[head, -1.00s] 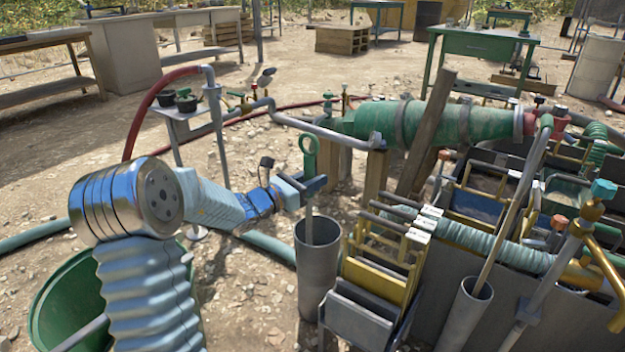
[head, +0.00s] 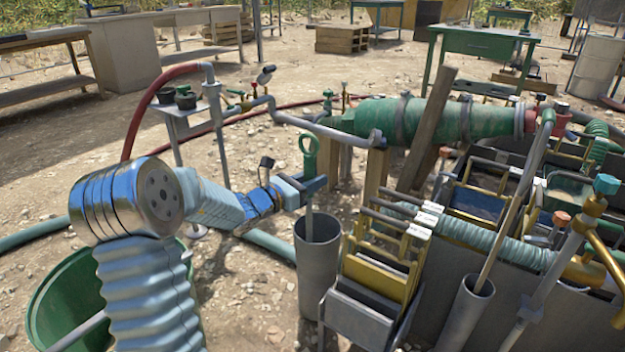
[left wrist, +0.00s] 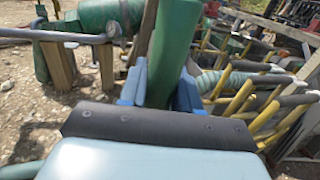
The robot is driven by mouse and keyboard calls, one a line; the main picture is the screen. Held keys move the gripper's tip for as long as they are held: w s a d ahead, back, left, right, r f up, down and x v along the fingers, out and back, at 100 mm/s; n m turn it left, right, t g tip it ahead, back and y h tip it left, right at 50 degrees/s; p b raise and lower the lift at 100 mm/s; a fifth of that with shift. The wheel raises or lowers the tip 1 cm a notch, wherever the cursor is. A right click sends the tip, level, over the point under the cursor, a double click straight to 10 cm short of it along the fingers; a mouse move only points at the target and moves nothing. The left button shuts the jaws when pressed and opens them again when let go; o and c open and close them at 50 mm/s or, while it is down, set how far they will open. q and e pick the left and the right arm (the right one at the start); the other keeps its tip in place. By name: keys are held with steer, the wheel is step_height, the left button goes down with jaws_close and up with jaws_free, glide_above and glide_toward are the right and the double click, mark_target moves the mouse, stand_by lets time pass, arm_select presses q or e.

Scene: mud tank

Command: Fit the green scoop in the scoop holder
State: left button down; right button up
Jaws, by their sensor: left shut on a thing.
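The green scoop (head: 309,158) stands roughly upright, with a ring at the top of its green handle and a grey shaft below. My left gripper (head: 313,186) is shut on the handle. In the left wrist view the green handle (left wrist: 174,45) rises between the blue fingers of my left gripper (left wrist: 160,92). A grey upright tube (head: 318,268), which looks like the scoop holder, stands directly below. The shaft's lower end goes down at the tube's mouth, and its tip is hidden. My right gripper is not in view.
Yellow-and-grey racks (head: 372,265) stand close to the right of the tube. A second grey tube (head: 464,318) holds a long pole farther right. A green tub (head: 55,300) is at lower left. A grey pipe (head: 320,130) runs behind the scoop.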

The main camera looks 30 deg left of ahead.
arm_select(q)
steer(key=shift+f, duration=0.1)
steer(key=c, duration=0.7)
jaws_free()
steer(key=shift+s, duration=0.15)
steer(key=p+v, duration=0.1)
steer(key=v, duration=1.2)
steer(key=shift+s+a, duration=0.2)
steer(key=shift+s, duration=0.05)
steer(key=shift+s, duration=0.1)
